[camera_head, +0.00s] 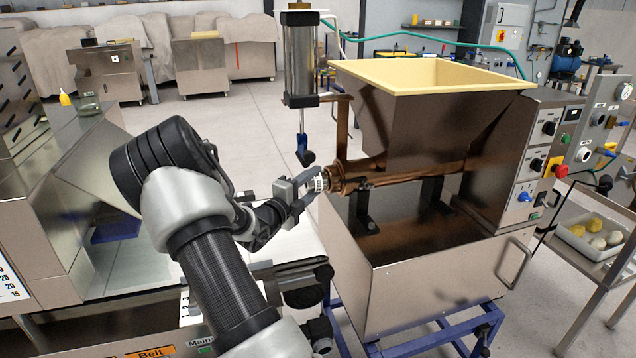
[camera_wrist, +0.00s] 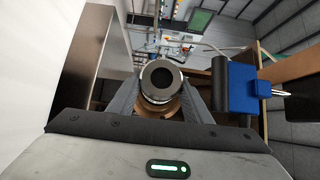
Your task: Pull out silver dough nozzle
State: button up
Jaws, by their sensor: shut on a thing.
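The silver dough nozzle (camera_head: 318,184) sits at the left end of the machine's horizontal copper-brown tube (camera_head: 400,172). In the wrist view the nozzle (camera_wrist: 161,80) is a round metal ring with a dark bore, seen end-on. My gripper (camera_head: 308,186) reaches it from the left. Its two fingers (camera_wrist: 160,98) lie on either side of the nozzle and are shut on it. A brown collar behind the nozzle shows between the fingers. How far the nozzle sits inside the collar cannot be told.
A vertical cylinder (camera_head: 300,60) with a blue-tipped rod (camera_head: 304,150) hangs just above my gripper. The blue part (camera_wrist: 243,88) is close on the right in the wrist view. The cream-rimmed hopper (camera_head: 430,76) stands above the tube. Open floor (camera_head: 225,125) lies behind.

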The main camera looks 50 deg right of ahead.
jog(key=c, duration=0.3)
jog(key=shift+c, duration=0.2)
jog(key=shift+w+a, duration=0.2)
jog(key=shift+a, duration=0.1)
jog(key=shift+w+a+b, duration=0.35)
jog(key=shift+w+a, duration=0.15)
jog(key=shift+a, duration=0.4)
jog(key=w+a+b, duration=0.1)
jog(key=w+a, duration=0.2)
jog(key=a, duration=0.2)
jog(key=shift+a, duration=0.25)
dwell(0.3)
